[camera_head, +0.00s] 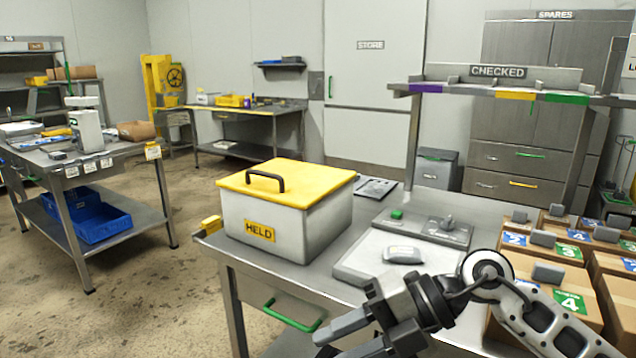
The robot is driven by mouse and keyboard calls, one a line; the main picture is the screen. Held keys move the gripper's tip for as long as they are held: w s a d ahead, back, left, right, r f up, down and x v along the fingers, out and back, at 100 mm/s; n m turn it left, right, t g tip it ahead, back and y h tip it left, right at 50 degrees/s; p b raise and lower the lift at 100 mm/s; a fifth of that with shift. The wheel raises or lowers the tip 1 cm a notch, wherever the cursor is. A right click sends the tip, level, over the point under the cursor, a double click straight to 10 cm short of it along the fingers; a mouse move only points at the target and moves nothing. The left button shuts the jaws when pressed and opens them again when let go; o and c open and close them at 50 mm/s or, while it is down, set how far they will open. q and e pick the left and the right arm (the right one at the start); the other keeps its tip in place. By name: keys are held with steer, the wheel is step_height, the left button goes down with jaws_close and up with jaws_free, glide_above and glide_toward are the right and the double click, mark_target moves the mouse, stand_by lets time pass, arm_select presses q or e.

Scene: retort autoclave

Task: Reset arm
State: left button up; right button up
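My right gripper (328,345) comes in from the right at the bottom of the head view, over the front edge of the steel table (290,283). Its two grey fingers point left and are apart, with nothing visible between them. The lower finger is partly cut off by the picture's bottom edge. My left gripper and arm are not in view.
A white box with a yellow lid (285,185), marked HELD, stands on the table left of the gripper. A pale board (365,268) bearing a small grey object (403,255) lies behind the gripper. Numbered cardboard boxes (545,292) stand at right. A CHECKED shelf (500,92) rises behind.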

steer(key=s+a+r+m+t+y, duration=0.2)
steer(key=a+r+m+y, duration=0.15)
steer(key=y, duration=0.45)
steer(key=d+f+m+t+h, duration=0.65)
steer(key=f+m+h, duration=0.2)
steer(key=m, duration=0.45)
steer(key=d+f+m+t+h, duration=0.5)
steer(key=f+m+t+h, duration=0.3)
steer(key=m, duration=0.6)
steer(key=s+d+f+m+g, duration=0.2)
steer(key=s+f+g, duration=0.3)
steer(key=s+f, duration=0.4)
step_height(320, 180, down, 3)
steer(key=shift+s+d+f+m+h, duration=0.1)
steer(key=shift+s+d+m+h, duration=0.25)
steer(key=shift+s+d, duration=0.05)
